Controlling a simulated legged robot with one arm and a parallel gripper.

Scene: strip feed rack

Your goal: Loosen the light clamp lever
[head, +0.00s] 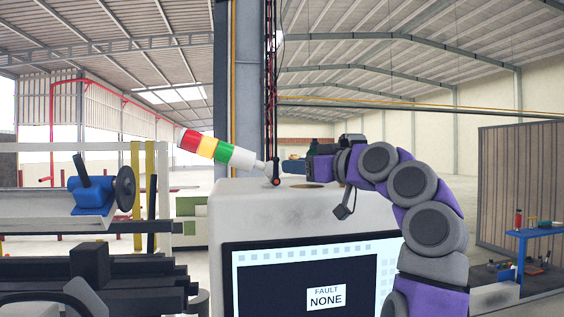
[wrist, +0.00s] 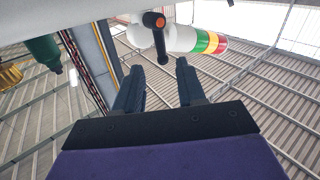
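The light clamp lever (head: 276,172) is a small dark lever with an orange-red hub, at the foot of the signal light on top of the white cabinet. The signal light (head: 214,149) has red, yellow, green and white sections and leans far over to the left. My gripper (head: 310,161) is just right of the lever in the head view. In the wrist view the lever (wrist: 159,40) hangs ahead of my gripper (wrist: 160,65), its lower end close to the gap between the two fingertips. The fingers are apart and nothing shows gripped. Contact with the lever cannot be told.
The white cabinet (head: 232,205) carries a screen (head: 310,285) reading "FAULT NONE". A feed rack with a blue clamp (head: 90,195) stands at the left. A blue bench (head: 535,233) is at the right. A green object (wrist: 43,50) shows at the wrist view's upper left.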

